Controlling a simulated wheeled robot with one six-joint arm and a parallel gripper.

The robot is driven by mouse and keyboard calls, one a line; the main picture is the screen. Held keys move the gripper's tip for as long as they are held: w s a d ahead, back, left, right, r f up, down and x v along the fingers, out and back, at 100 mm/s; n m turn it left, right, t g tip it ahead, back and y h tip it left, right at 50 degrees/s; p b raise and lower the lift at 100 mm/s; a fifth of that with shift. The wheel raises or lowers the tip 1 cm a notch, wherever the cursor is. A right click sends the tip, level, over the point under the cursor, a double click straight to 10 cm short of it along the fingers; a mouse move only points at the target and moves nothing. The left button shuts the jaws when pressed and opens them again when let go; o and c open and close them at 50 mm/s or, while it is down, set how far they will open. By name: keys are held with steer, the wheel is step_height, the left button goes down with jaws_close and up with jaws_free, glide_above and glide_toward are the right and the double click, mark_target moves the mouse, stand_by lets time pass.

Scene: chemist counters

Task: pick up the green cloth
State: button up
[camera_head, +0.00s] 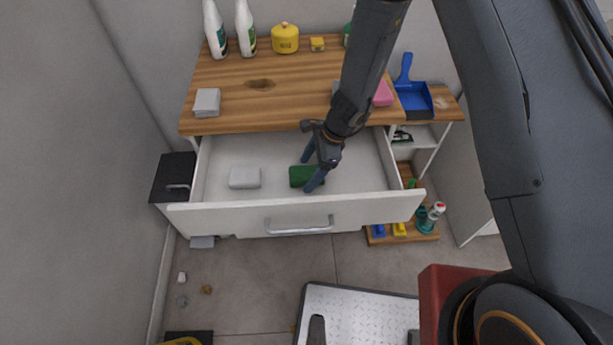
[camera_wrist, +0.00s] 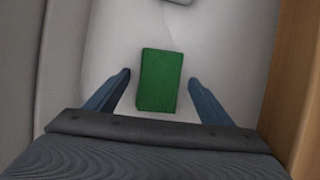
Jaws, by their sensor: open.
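The green cloth (camera_head: 300,177) lies flat as a small folded block on the floor of the open white drawer (camera_head: 365,172). In the wrist view the green cloth (camera_wrist: 160,80) is fully visible between the two blue fingers. My gripper (camera_head: 312,172) is open and points down into the drawer, with its fingers on either side of the cloth. In the wrist view my gripper (camera_wrist: 158,80) shows a gap between each finger and the cloth. In the head view a finger hides the cloth's right part.
A white folded cloth (camera_head: 244,178) lies left in the drawer. The drawer's front panel (camera_head: 240,218) and the wooden countertop (camera_head: 225,122) bound the space. Bottles (camera_head: 215,30), a yellow container (camera_head: 285,38) and a blue dustpan (camera_head: 412,95) stand on top. Drawer floor between the cloths is clear.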

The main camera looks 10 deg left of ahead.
mark_target(308, 172)
steer(key=c, duration=1.1)
steer(key=shift+r, duration=0.2)
step_height(308, 172, up, 18)
steer(key=shift+f+b, duration=0.15)
steer(key=shift+b, duration=0.85)
steer(key=o, duration=0.4)
steer(key=c, duration=0.3)
steer(key=shift+s, duration=0.1)
steer(key=shift+c, duration=0.2)
